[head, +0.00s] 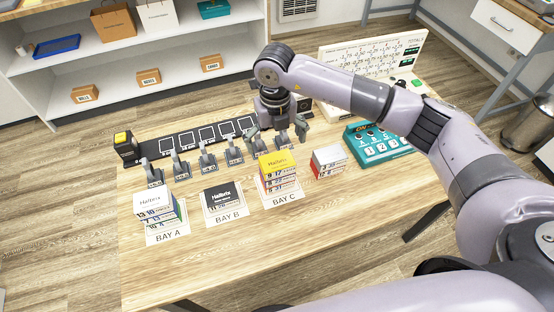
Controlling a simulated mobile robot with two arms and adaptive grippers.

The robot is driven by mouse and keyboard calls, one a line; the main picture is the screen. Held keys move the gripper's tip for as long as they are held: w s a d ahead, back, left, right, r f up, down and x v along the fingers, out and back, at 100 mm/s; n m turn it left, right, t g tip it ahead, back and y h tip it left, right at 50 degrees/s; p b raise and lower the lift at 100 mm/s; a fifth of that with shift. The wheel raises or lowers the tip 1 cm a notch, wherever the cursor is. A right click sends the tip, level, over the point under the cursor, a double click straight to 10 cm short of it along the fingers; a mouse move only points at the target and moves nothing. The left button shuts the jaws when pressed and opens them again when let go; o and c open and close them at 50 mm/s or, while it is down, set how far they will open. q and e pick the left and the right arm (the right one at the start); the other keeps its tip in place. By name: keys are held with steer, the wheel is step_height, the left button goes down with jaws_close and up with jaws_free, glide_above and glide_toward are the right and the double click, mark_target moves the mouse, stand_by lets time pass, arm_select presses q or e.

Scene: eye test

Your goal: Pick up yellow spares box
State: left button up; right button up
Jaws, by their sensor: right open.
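The yellow box (277,162) lies on top of a stack of boxes on the BAY C card (284,201), on the wooden table. My right gripper (277,132) reaches down from above, just behind the yellow box in the picture. Its fingers are spread apart and I see nothing between them that it grips. It appears apart from the yellow box. My left gripper is not in view.
A white-topped stack (154,206) stands at BAY A and a black box (222,196) at BAY B. A white-and-red stack (328,160) and a teal keypad (377,145) are right. Small grey stands (180,166) line the back. The front table is clear.

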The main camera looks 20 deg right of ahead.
mark_target(277, 160)
step_height(277, 160, down, 3)
steer(key=shift+f+p, duration=0.1)
steer(key=shift+p, duration=0.35)
steer(key=f+p, duration=0.1)
steer(key=f, duration=0.2)
steer(key=shift+s+d+f+p, duration=0.1)
steer(key=shift+s+f+p, duration=0.2)
steer(key=shift+s+p, duration=0.1)
steer(key=shift+f, duration=0.4)
steer(key=shift+w+f, duration=0.1)
steer(key=shift+f, duration=0.1)
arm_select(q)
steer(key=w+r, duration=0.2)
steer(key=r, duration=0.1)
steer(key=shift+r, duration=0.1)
arm_select(e)
steer(key=shift+c, duration=0.5)
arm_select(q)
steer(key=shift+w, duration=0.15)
arm_select(e)
steer(key=c, duration=1.2)
